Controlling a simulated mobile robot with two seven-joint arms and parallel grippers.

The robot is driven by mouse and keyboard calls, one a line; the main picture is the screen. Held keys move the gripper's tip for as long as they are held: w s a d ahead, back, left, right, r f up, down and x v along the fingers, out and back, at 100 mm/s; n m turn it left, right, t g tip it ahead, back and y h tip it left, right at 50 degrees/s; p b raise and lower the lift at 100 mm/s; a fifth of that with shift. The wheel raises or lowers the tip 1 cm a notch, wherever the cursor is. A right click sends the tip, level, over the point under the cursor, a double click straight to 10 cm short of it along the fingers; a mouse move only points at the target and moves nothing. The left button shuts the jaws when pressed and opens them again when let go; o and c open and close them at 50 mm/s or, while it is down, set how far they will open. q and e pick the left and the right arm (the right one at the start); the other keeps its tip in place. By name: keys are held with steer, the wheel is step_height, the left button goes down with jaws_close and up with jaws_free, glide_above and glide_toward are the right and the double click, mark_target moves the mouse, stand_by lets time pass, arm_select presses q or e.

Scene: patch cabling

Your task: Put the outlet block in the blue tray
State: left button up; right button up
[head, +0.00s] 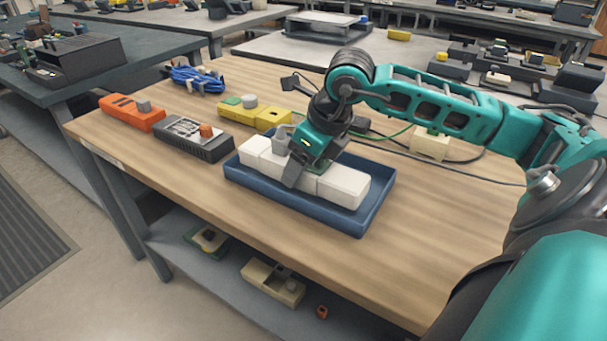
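The outlet block, a long white block (340,185), is in the blue tray (345,223), lying lengthwise along it with its top above the rim. Whether its underside touches the tray floor is hidden. My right gripper (289,160) reaches down over the middle of the block, with one finger on the near side and one on the far side. It appears shut on the block. The gripper covers the block's middle. My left gripper is not in view.
A grey-black power strip (193,138) lies just left of the tray. An orange device (132,112), a yellow device (255,115) and a blue cable coil (197,78) lie beyond it. A cream box (429,144) and thin cables are behind the tray. The right front tabletop is clear.

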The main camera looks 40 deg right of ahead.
steer(key=shift+f, duration=1.05)
steer(key=shift+f+b, duration=0.2)
steer(key=shift+b, duration=0.15)
steer(key=o, duration=1)
steer(key=shift+o, duration=0.2)
steer(key=shift+r, duration=0.15)
steer(key=shift+r+p, duration=0.3)
steer(key=shift+p, duration=0.05)
steer(key=v, duration=0.8)
steer(key=shift+s+d+r, duration=0.2)
steer(key=shift+s+r, duration=0.05)
steer(key=shift+r, duration=0.05)
steer(key=shift+b+v, duration=0.6)
steer(key=shift+v, duration=0.75)
steer(key=shift+a, duration=0.1)
